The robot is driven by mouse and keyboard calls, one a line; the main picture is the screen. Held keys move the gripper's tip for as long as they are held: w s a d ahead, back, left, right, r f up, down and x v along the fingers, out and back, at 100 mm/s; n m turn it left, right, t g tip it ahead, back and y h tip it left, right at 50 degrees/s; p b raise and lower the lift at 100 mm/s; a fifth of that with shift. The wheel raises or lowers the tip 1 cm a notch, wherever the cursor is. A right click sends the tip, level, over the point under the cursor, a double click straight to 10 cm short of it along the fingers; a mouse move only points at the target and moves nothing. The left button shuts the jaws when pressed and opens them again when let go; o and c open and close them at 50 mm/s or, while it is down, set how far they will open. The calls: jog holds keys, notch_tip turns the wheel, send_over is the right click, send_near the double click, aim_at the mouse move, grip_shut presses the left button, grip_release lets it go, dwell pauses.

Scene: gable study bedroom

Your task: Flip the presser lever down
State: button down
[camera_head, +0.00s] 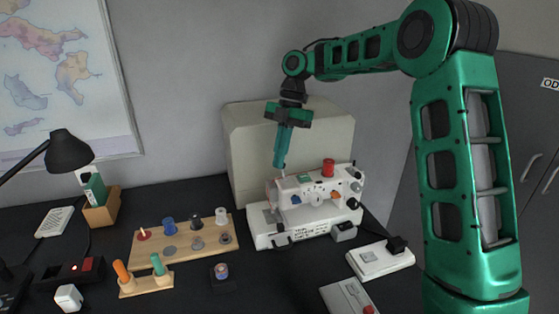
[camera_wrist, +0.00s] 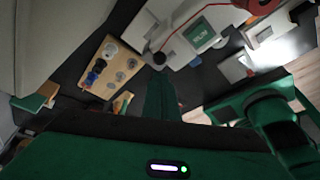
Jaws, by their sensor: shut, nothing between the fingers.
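The white sewing machine (camera_head: 316,190) stands on the dark desk, with a red spool (camera_head: 328,167) and a green label on its top. It also shows at the top of the wrist view, around the green label (camera_wrist: 200,38). My gripper (camera_head: 280,166) points down, fingers together and empty, just above the machine's left head end. In the wrist view the green fingers (camera_wrist: 160,84) end close to a small black round part (camera_wrist: 159,58) at the machine's edge. I cannot make out the presser lever for certain; the fingers and the small scale may hide it.
A pale rounded cover (camera_head: 240,135) stands close behind the machine. A wooden spool board (camera_head: 185,244) and a peg stand (camera_head: 146,284) lie to the left. A white foot pedal box (camera_head: 372,262) lies at the right. Desk between board and machine is mostly free.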

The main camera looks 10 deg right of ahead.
jog(key=shift+r, duration=0.4)
notch_tip(320, 180, up, 9)
jog(key=w, duration=0.3)
jog(key=shift+a, duration=0.35)
dwell(0.5)
jog(key=shift+s, duration=0.1)
